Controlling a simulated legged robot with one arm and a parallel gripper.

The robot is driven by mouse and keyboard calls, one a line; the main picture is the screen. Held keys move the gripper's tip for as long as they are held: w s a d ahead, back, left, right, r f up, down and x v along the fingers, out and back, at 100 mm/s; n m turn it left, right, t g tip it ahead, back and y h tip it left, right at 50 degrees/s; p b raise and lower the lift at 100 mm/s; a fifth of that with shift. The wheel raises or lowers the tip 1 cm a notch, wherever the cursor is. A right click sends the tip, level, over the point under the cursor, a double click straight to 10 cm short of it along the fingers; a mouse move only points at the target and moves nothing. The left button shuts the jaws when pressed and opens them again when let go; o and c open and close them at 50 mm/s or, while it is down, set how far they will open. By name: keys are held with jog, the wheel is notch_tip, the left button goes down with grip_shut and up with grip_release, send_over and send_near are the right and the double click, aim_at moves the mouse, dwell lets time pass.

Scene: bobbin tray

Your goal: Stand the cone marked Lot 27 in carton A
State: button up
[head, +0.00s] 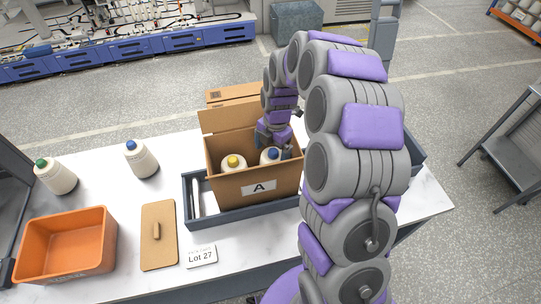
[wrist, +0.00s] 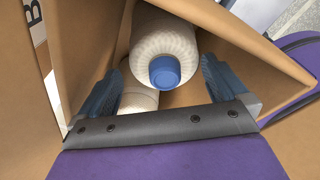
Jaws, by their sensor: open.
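Carton A (head: 259,188) is an open cardboard box with an "A" label, standing in a grey-blue tray. Inside it are a white cone with a yellow top (head: 233,161) and a white cone with a blue top (head: 269,156). My gripper (head: 279,143) is at the carton's mouth, by the blue-topped cone. In the wrist view the open fingers lie on either side of this blue-topped cone (wrist: 164,50), with visible gaps. Part of another pale cone (wrist: 138,98) shows below it. A card reading "Lot 27" (head: 201,257) lies on the table. No lot mark is readable on any cone.
A green-topped cone (head: 56,177) and another blue-topped cone (head: 141,159) stand at the table's left. An orange bin (head: 66,246) and a brown board with a handle (head: 158,248) lie in front. Another cardboard box (head: 232,93) shows behind carton A.

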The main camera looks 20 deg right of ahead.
notch_tip(320, 180, up, 14)
jog(key=d, duration=0.2)
jog(key=shift+w+d+f+p, duration=0.15)
jog(key=shift+w+d+p, duration=0.05)
jog(key=shift+w+p, duration=0.25)
jog(key=shift+d, duration=0.3)
